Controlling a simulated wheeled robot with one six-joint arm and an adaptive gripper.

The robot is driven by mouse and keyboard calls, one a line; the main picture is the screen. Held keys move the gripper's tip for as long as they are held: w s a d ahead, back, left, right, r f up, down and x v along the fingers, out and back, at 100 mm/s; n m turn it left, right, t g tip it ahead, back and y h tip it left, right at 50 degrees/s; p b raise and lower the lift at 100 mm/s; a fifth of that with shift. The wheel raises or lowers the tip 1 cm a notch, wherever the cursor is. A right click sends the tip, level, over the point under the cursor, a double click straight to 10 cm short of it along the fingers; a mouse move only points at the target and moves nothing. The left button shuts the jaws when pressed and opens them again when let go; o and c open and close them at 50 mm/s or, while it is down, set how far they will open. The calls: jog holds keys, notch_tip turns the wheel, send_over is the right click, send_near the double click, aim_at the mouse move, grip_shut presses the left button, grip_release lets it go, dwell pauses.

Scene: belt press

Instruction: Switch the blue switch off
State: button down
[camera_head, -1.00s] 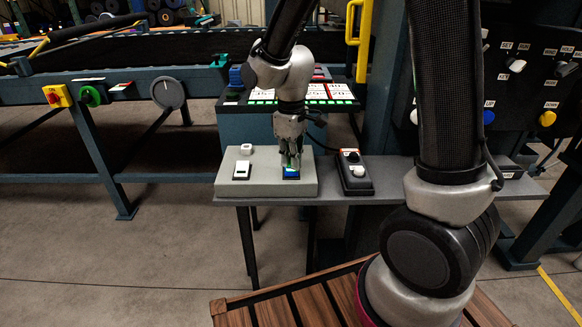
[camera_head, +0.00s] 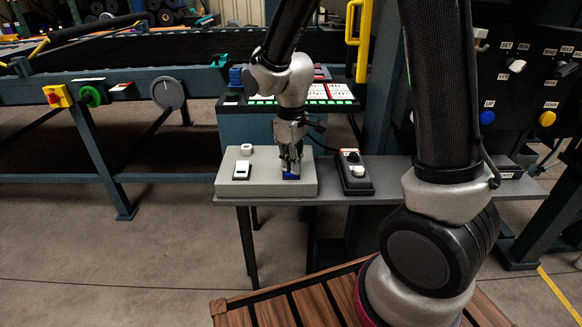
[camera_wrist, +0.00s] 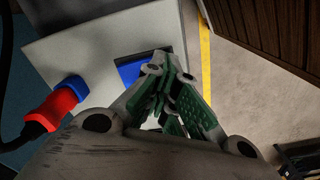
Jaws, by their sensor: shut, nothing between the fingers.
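The blue switch (camera_head: 291,177) sits in a dark recess on the right part of a grey box on the shelf. My gripper (camera_head: 291,170) points down at it, with its fingers shut and empty. In the wrist view, the blue switch (camera_wrist: 131,70) shows beside the gripper fingertips (camera_wrist: 170,62), which hide part of it. The fingertips are at or just above the switch; I cannot tell if they touch it. The switch's rocker position is not clear, as the fingers cover part of it.
The grey box (camera_head: 228,183) also holds a white switch (camera_head: 242,169) and a small white button (camera_head: 246,149). A dark control box (camera_head: 353,180) stands to the right on the grey shelf (camera_head: 400,172). A red and blue plug (camera_wrist: 55,108) shows in the wrist view.

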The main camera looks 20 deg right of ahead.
jog(key=shift+r, duration=3.5)
